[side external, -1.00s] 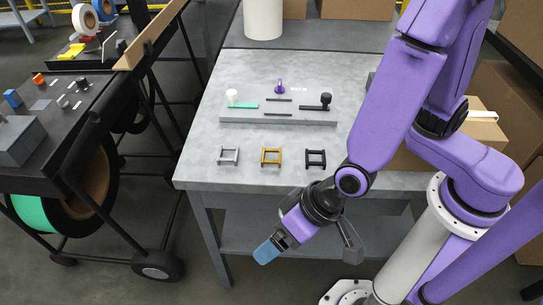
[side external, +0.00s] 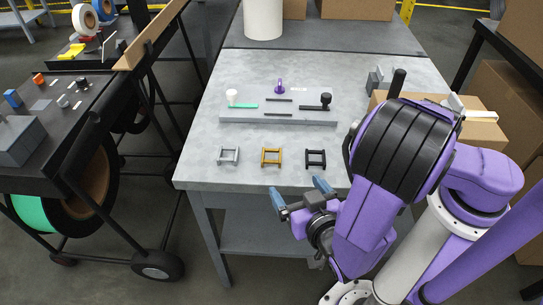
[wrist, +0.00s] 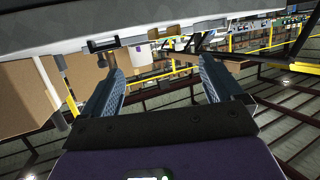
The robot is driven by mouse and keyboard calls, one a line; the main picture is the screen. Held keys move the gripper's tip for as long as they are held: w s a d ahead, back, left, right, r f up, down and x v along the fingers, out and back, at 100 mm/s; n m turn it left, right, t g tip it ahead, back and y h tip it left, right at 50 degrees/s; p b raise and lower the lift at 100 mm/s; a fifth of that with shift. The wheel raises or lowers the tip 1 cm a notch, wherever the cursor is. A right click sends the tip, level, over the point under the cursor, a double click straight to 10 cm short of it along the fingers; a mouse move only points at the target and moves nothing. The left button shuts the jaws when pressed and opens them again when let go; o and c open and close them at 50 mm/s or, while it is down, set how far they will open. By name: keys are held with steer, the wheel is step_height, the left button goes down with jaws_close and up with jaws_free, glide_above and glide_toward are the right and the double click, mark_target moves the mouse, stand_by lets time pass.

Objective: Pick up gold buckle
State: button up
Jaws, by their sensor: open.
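The gold buckle (side external: 271,150) stands near the front edge of the grey table, between a silver buckle (side external: 229,148) on its left and a black buckle (side external: 315,151) on its right. My gripper (side external: 300,193) is in front of the table's front edge, below the gold and black buckles in the picture and apart from them. Its two blue-grey fingers are spread with nothing between them. In the wrist view my gripper (wrist: 163,88) also shows open and empty.
A grey raised plate (side external: 278,119) with a purple hook (side external: 280,87), a white knob (side external: 232,98) and a black knob (side external: 325,101) lies behind the buckles. Cardboard boxes (side external: 478,128) stand right of the table. A black cart (side external: 100,150) stands left.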

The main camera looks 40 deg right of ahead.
glide_toward(269, 152)
steer(key=shift+d+f, duration=0.45)
steer(key=shift+d, duration=0.05)
steer(key=shift+w+a+r+x, duration=0.1)
steer(key=shift+a+r+x, duration=0.05)
steer(key=shift+x, duration=1.2)
steer(key=shift+w+a+r+x, duration=0.1)
steer(key=shift+w+a+x, duration=0.05)
steer(key=shift+x, duration=1.2)
steer(key=shift+c, duration=0.3)
steer(key=c, duration=1.3)
